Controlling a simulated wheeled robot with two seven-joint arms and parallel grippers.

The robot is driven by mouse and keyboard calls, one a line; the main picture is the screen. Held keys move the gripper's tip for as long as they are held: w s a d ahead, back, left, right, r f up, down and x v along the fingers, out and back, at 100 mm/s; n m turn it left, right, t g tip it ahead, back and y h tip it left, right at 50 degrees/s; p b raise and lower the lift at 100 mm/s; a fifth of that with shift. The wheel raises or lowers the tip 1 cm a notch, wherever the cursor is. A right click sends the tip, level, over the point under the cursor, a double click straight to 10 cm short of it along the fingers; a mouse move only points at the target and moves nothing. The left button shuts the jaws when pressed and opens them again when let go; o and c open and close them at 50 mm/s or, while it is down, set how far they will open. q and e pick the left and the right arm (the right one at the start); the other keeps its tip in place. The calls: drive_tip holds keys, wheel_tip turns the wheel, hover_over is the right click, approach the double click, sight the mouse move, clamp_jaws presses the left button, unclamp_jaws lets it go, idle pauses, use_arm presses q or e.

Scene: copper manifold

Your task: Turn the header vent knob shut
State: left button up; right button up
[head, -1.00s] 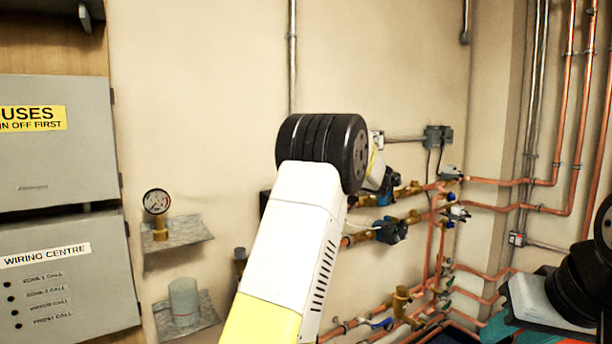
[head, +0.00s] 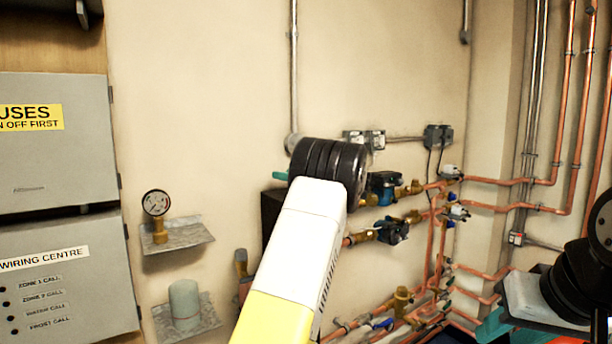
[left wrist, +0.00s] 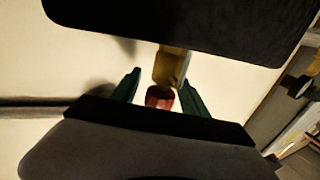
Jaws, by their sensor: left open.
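In the left wrist view a small red knob (left wrist: 158,97) sits below a brass fitting (left wrist: 171,65), against the pale wall. My left gripper (left wrist: 160,80) is open, with one green finger on each side of the knob and fitting. Narrow gaps seem to show beside the knob; I cannot tell whether either finger touches it. In the head view my black wrist hides the knob and most of my left gripper; only a teal piece (head: 280,175) shows at its left.
Copper pipes (head: 431,250) and blue-bodied valves or pumps (head: 383,186) line the wall right of my left arm. A pressure gauge (head: 156,203) stands on a shelf at left, near grey panels (head: 55,145).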

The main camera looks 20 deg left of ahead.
use_arm(q)
drive_tip(key=shift+a, duration=0.1)
clamp_jaws()
